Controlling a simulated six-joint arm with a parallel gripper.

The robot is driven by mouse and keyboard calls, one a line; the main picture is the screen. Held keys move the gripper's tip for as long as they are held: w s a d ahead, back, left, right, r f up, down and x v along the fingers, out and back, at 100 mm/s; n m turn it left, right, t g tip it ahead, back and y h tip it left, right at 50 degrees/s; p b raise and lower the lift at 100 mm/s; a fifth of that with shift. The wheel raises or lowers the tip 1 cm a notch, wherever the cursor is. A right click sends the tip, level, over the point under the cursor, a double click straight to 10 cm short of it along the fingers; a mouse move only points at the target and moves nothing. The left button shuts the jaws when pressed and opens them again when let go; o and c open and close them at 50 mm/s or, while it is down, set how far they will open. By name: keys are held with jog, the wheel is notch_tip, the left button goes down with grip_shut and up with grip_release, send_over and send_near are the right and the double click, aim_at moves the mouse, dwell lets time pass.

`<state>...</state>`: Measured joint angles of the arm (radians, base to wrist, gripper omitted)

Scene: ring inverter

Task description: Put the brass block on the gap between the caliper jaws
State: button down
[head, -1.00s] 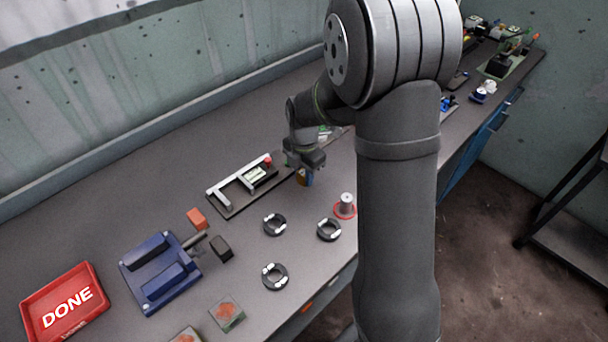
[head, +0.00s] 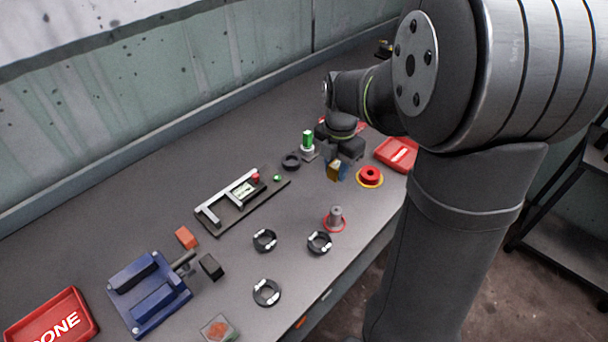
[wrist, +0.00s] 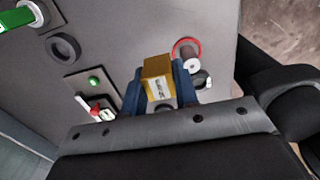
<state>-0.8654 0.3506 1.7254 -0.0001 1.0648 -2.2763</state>
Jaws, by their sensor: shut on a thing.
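My gripper (head: 337,172) is shut on the brass block (wrist: 157,78), a small golden block with a marked label on one face. In the wrist view the block sits between the two blue fingers. In the head view the gripper holds the block (head: 334,171) above the bench, right of the caliper and behind the grey peg. The caliper (head: 229,203) is a silver tool with jaws on a dark base plate, with a green-white display and a red knob. A green lamp (wrist: 94,81) on its plate shows in the wrist view. The jaw gap is partly hidden in the wrist view.
A grey peg (head: 335,215) stands in a red ring. Several black rings lie around, one (head: 265,240) in front of the caliper. A blue vise (head: 150,290), orange block (head: 186,237), red DONE tray (head: 50,322), green cylinder (head: 307,141) and red button (head: 370,175) are also on the bench.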

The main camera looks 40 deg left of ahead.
jog(key=shift+w+d+r, duration=0.1)
jog(key=shift+d+r, duration=0.1)
jog(key=shift+d, duration=0.05)
jog(key=s+a+r, duration=0.1)
jog(key=s+a, duration=1)
jog(key=s, duration=0.2)
send_over(224, 213)
notch_tip(224, 213, down, 6)
jog(key=shift+w+d+f, duration=0.1)
jog(key=shift+d+f, duration=0.05)
jog(key=shift+s+f, duration=0.2)
jog(key=shift+f, duration=1.95)
jog(key=c, duration=1.6)
grip_release()
jog(key=shift+f, duration=0.15)
jog(key=shift+o, duration=1)
